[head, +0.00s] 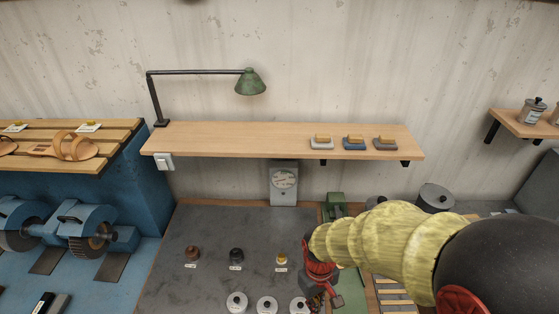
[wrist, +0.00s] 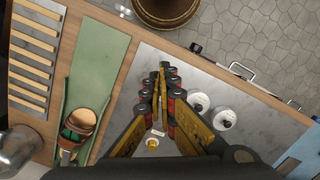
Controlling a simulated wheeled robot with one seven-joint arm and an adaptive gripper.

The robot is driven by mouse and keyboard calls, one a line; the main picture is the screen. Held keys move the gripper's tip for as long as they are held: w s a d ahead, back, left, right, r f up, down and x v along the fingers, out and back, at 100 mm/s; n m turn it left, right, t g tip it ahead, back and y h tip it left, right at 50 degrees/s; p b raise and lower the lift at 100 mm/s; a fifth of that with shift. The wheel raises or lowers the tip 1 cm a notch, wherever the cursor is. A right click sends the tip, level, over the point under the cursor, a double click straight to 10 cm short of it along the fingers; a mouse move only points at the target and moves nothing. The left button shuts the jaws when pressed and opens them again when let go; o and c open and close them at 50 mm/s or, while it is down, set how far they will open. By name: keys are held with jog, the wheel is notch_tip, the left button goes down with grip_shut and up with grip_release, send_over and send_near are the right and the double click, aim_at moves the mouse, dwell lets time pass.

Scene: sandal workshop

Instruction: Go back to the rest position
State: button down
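My arm, in a yellow ribbed sleeve, reaches in from the right in the head view. My gripper (head: 322,290) is low over the grey bench top (head: 217,227), near its right edge, partly cut off by the frame. In the wrist view my gripper (wrist: 160,72) points over the bench top, its dark, red and yellow fingers drawn together at the tips. I see nothing held between them. A small yellow-topped piece (head: 282,258) sits just left of the gripper in the head view.
White lidded jars (head: 237,302) stand along the bench front, close to the gripper. A dial gauge (head: 284,181) stands behind. Blue grinders (head: 90,232) are left.

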jog(key=s+d+r+m+t+b, duration=0.5)
jog(key=d+r+b, duration=0.4)
jog(key=b, duration=0.6)
notch_tip(320, 180, up, 2)
jog(key=shift+s+t, duration=0.4)
jog(key=shift+t, duration=0.5)
